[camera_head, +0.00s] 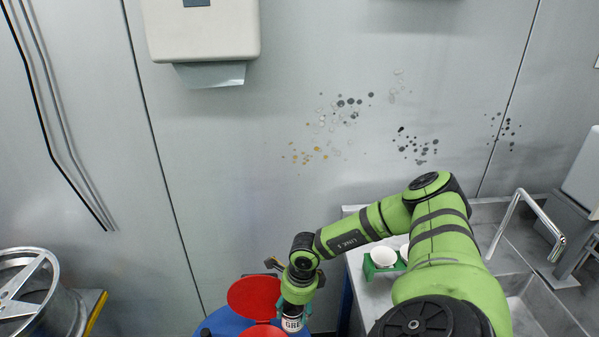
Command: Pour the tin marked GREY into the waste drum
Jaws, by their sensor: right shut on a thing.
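The tin marked GREY (291,324) is at the bottom centre, with part of its label showing as "GRE". My right gripper (293,306) is shut on it from above; its fingers are mostly hidden behind the wrist. The waste drum (228,323) is blue with a red lid (254,297) standing raised at its back. The tin is at the drum's right side in the picture; I cannot tell how far above the rim it is. My left gripper is not in view.
A steel sink counter (372,295) stands at the right, with a tap (541,218) and white cups (383,257) in a green holder. A wheel rim (25,290) is at the lower left. A paper dispenser (202,28) hangs on the stained wall.

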